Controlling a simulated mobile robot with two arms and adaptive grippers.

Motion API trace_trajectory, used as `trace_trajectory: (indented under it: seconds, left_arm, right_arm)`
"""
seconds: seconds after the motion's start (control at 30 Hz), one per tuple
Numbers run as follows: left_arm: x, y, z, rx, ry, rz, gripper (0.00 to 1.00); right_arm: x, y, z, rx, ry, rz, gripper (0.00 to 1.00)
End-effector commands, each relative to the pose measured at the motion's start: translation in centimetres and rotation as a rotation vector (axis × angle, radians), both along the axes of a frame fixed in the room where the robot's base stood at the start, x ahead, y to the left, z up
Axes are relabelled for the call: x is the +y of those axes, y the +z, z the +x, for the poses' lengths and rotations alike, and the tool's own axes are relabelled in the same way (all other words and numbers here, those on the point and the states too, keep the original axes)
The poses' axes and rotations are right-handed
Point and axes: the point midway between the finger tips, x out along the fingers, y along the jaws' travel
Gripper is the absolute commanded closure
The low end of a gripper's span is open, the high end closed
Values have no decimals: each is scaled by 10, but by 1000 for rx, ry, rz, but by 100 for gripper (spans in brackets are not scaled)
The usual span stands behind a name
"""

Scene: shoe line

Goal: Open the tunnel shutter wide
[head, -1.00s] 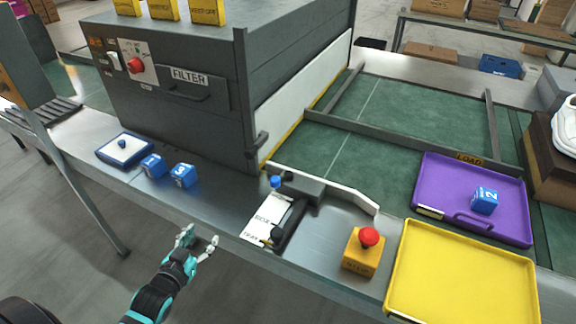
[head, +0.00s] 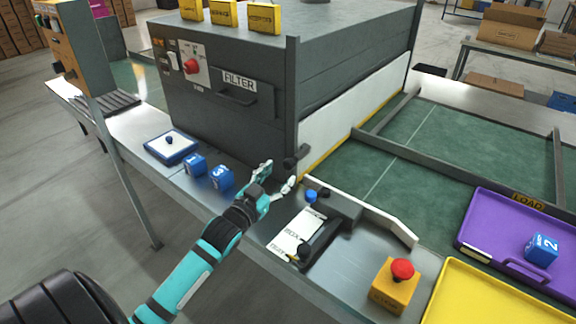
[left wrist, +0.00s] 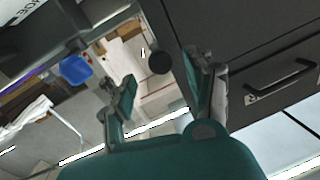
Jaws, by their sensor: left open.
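The white tunnel shutter (head: 352,122) covers the end of the grey tunnel housing (head: 235,125) and reaches down to a yellow strip by the green belt. A dark round knob (head: 290,163) sticks out at its near lower corner. My left gripper (head: 279,175) is close to this knob, fingers apart and empty. In the left wrist view the dark knob (left wrist: 160,62) shows beyond and between the spread fingers of my left gripper (left wrist: 165,88); I cannot tell whether they touch it. My right gripper is not in view.
On the near ledge are blue cubes (head: 221,177), a blue-edged tray (head: 171,146), a lever panel (head: 300,235) and a red stop button (head: 402,270). A purple tray (head: 480,215) and a yellow tray (head: 480,295) lie at right. The green belt (head: 430,130) is mostly clear.

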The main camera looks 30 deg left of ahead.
Motion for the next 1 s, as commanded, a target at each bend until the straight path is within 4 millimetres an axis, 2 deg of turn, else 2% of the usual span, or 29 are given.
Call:
trace_trajectory:
  seconds: [0.1,0.3,0.7,1.0]
  left_arm:
    - [2,1,24,-2,1,0,46]
    - [3,0,48,0,0,0,46]
    - [3,-1,55,1,-1,0,46]
    - [3,-1,55,1,-1,0,85]
  right_arm:
    - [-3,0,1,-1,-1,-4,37]
    - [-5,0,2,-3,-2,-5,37]
    - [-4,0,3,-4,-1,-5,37]
    - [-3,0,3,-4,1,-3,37]
